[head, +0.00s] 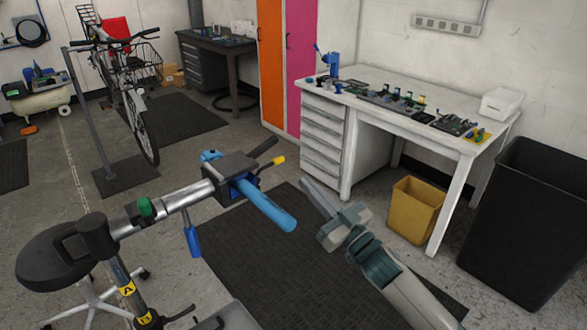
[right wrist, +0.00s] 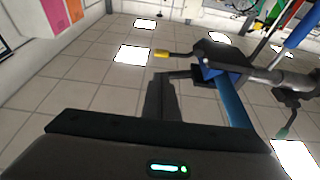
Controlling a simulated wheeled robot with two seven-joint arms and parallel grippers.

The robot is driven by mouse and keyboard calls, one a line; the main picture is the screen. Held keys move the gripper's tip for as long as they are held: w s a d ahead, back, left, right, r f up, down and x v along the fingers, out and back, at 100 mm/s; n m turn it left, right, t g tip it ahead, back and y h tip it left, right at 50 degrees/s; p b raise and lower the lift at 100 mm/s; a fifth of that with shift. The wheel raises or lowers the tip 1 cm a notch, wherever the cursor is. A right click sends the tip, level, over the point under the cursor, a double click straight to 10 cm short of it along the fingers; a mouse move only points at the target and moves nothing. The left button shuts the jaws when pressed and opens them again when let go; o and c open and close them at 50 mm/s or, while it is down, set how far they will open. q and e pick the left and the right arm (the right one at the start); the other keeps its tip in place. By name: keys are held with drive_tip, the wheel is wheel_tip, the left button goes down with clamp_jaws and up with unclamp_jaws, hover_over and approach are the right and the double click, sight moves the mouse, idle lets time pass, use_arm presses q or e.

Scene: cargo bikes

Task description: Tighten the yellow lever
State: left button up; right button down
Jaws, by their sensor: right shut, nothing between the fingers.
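The yellow lever (head: 277,161) is a dark rod with a yellow tip on the right side of the black clamp head (head: 236,168) of a repair stand. In the right wrist view its yellow tip (right wrist: 162,53) shows left of the clamp. My right gripper (head: 313,193) is shut and empty, to the right of the clamp in the head view, apart from the lever there. Its dark fingers (right wrist: 163,100) also show in the wrist view. My left gripper is not in view.
The stand's silver arm (head: 180,197) carries a green knob and a hanging blue handle (head: 191,232). A white workbench (head: 420,125) with tools stands behind, with a yellow bin (head: 413,209) and a black bin (head: 525,225) nearby. A bike (head: 135,100) stands back left.

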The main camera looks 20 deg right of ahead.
drive_tip(key=p+x, duration=0.3)
drive_tip(key=x, duration=0.7)
drive_tip(key=shift+p, duration=0.4)
